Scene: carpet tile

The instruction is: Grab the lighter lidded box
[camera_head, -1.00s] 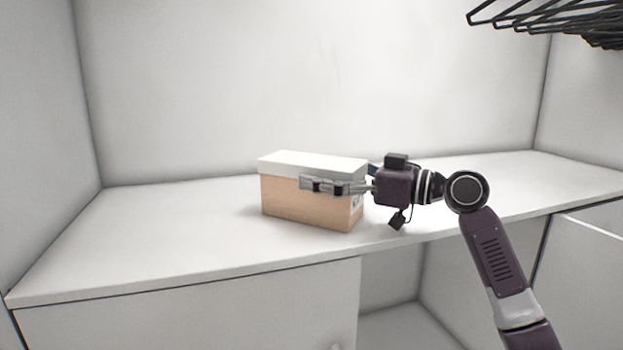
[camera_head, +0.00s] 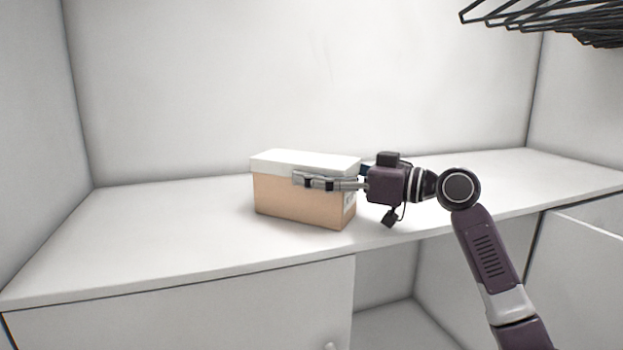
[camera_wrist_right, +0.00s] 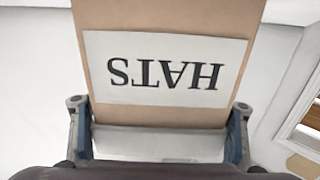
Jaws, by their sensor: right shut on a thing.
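The lidded box (camera_head: 300,205) is tan cardboard with a white lid (camera_head: 305,162), upright on the white counter. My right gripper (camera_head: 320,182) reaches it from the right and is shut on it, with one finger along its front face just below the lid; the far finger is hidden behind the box. In the right wrist view, the box's end (camera_wrist_right: 165,22) carries a white label (camera_wrist_right: 165,68) reading HATS, upside down. The gripper's fingers (camera_wrist_right: 158,120) stand on either side of the box there. My left gripper is not in view.
The white counter (camera_head: 130,235) is bare to the left of the box and to the right behind my arm. White walls enclose it at the back and sides. A black wire rack (camera_head: 550,20) hangs at the upper right. An open space (camera_head: 385,290) lies under the counter.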

